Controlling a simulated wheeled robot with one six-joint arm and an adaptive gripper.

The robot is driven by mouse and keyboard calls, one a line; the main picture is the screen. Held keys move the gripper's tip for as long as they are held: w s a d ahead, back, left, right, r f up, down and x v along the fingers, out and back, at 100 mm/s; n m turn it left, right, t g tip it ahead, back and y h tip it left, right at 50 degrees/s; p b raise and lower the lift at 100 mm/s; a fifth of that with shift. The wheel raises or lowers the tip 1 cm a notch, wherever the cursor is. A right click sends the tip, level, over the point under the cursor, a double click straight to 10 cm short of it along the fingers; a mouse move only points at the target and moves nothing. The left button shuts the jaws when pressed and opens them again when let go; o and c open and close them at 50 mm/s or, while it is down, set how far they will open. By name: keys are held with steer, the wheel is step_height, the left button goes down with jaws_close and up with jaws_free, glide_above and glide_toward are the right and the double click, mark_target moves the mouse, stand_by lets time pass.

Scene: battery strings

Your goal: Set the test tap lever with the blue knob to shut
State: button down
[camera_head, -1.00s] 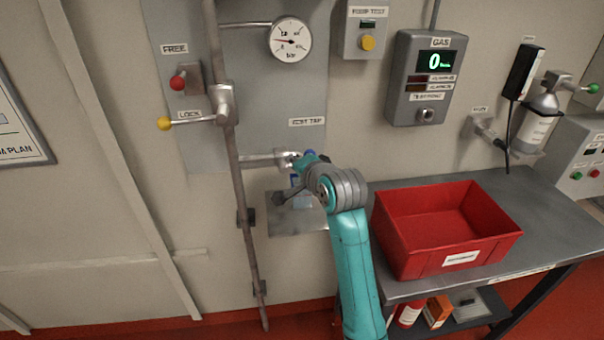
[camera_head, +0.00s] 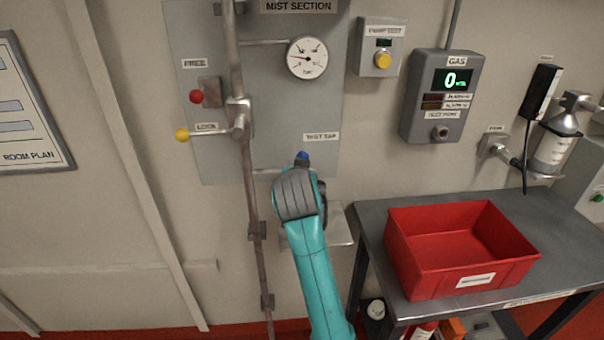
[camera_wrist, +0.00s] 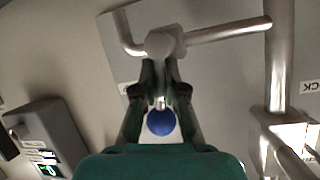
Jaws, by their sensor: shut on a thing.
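The test tap's blue knob (camera_head: 301,156) shows just above my wrist in the head view, below the test tap label (camera_head: 321,136). My wrist hides most of the tap and the gripper there. In the wrist view, the round tap body (camera_wrist: 161,43) is at the top, on a metal pipe (camera_wrist: 226,31) from the right. The blue knob (camera_wrist: 160,122) is nearer the camera, between my finger bases. My gripper (camera_wrist: 161,82) is shut on the lever between tap body and knob; the fingers hide much of the lever.
A red-knobbed lever (camera_head: 196,97) and a yellow-knobbed lever (camera_head: 182,135) are at the upright pipe (camera_head: 249,185), left of my arm. A pressure gauge (camera_head: 307,58) is above. A red bin (camera_head: 460,277) stands on the bench (camera_head: 375,250) at right.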

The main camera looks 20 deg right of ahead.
steer(key=shift+w+a+n+h, duration=0.1)
steer(key=shift+a+n+h, duration=0.25)
steer(key=shift+n, duration=0.25)
steer(key=shift+h, duration=0.25)
steer(key=c, duration=1.2)
jaws_free()
steer(key=shift+r, duration=0.1)
steer(key=v, duration=1.2)
